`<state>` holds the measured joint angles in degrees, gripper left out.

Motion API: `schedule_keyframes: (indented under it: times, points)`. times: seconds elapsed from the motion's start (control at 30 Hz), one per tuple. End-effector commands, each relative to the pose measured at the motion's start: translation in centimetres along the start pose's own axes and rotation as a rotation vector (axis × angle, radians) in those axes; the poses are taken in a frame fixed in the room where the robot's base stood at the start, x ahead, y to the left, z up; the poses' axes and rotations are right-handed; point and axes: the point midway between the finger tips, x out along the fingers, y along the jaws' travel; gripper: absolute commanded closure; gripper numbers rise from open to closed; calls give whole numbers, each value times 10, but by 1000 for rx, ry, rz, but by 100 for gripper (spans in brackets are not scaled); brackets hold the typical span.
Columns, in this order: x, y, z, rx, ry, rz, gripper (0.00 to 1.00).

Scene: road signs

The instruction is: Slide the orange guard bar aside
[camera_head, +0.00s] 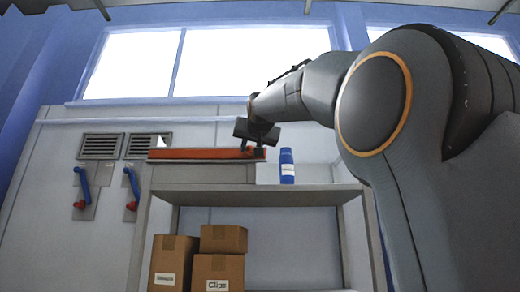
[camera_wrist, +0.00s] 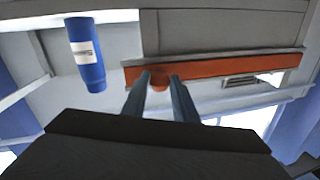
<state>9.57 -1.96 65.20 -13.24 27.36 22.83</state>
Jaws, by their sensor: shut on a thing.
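The orange guard bar (camera_head: 205,154) lies level along the front of a grey box-like housing above the shelf. In the wrist view the bar (camera_wrist: 235,68) runs across the upper right, with a round orange knob (camera_wrist: 159,82) on it. My gripper (camera_head: 255,150) is at the bar's right end in the head view. In the wrist view my gripper's two fingers (camera_wrist: 160,80) stand on either side of the knob, shut on it. The exact contact of the fingertips is small and partly hidden.
A blue bottle (camera_head: 287,165) with a white label stands on the shelf (camera_head: 265,194), just right of the bar. Cardboard boxes (camera_head: 218,266) sit below. Two blue-handled levers (camera_head: 82,185) and vents (camera_head: 101,146) are on the wall to the left.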

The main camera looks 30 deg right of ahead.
Motion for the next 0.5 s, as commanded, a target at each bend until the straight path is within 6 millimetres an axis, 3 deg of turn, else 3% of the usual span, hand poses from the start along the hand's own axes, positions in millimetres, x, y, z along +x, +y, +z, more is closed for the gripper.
schedule_keyframes:
  times: [0.4, 0.43, 0.5]
  points:
    - [0, -7, 1, 2, 1, -8, 100]
    - [0, -8, 1, 2, 1, -8, 72]
    - [0, -8, 1, 2, 0, -8, 61]
